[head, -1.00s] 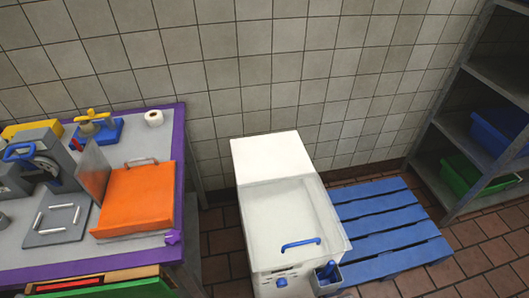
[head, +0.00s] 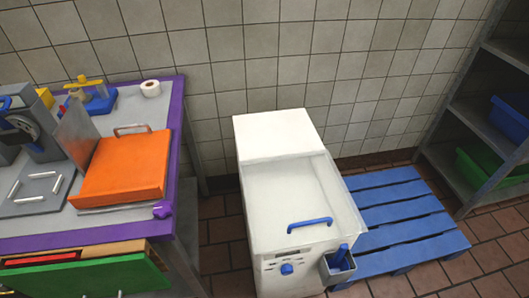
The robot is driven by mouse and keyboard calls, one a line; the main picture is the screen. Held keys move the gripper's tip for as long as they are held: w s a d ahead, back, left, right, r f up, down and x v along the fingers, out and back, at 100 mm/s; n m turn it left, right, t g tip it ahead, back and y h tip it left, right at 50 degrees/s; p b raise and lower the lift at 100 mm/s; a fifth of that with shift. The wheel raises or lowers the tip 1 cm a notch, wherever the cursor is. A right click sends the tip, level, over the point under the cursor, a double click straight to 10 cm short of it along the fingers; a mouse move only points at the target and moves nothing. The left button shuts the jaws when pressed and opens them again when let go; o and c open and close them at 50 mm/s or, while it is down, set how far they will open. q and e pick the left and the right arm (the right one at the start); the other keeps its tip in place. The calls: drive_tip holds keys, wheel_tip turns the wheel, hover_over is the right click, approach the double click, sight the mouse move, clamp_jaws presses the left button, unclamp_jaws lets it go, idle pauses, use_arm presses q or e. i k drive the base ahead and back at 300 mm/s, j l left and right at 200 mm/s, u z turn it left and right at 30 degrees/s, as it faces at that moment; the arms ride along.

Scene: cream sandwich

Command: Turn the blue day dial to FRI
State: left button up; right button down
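A blue dial (head: 287,269) sits on the front panel of a white machine (head: 268,135) in the middle of the head view. Small marks surround the dial, but they are too small to read, so I cannot tell which day it points to. A blue handle (head: 309,224) is on the machine's lid above the panel. Neither of my grippers is in view.
A grey holder with a blue-handled tool (head: 340,257) hangs at the machine's right front corner. A blue pallet (head: 408,220) lies to the right. A purple-edged table (head: 172,225) with an orange lid (head: 124,165) and an open green-fronted drawer (head: 100,274) stands left.

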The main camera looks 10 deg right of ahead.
sight(287, 269)
drive_tip(key=k+l+z, duration=0.15)
drive_tip(key=z, duration=0.45)
drive_tip(key=l+u, duration=0.15)
drive_tip(key=l, duration=0.2)
drive_tip(key=k+l+u, duration=0.15)
drive_tip(key=l, duration=0.2)
drive_tip(key=k+l+u, duration=0.1)
drive_tip(key=l, duration=0.25)
drive_tip(key=k+l+u, duration=0.15)
drive_tip(key=l, duration=0.15)
drive_tip(key=i+l, duration=0.05)
